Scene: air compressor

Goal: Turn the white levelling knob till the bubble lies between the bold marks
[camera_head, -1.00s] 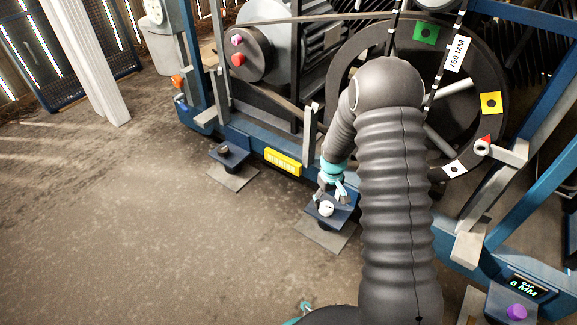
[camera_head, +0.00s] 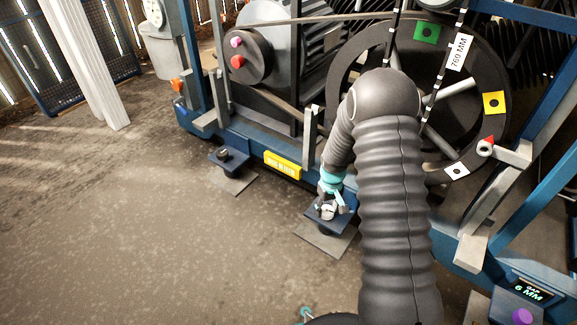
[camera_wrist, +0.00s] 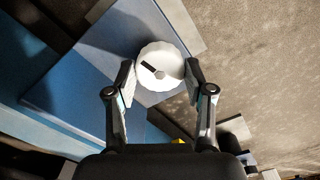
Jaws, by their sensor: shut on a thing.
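The white levelling knob (camera_wrist: 160,64) is round with a scalloped rim and a dark bar mark on its top. In the wrist view it sits between the two fingers of my gripper (camera_wrist: 160,80), which touch it on both sides. In the head view the knob (camera_head: 328,211) shows on a blue foot plate, with my gripper (camera_head: 331,205) around it from above. A yellow level (camera_head: 282,164) is fixed on the blue frame rail to the left of my gripper. Its bubble and marks are too small to make out.
Another blue foot with a dark knob (camera_head: 223,153) stands to the left. The large dark flywheel (camera_head: 345,75) and blue frame rise behind my arm. A gap display (camera_head: 531,289) and a purple knob (camera_head: 522,317) are at lower right. The floor at left is clear.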

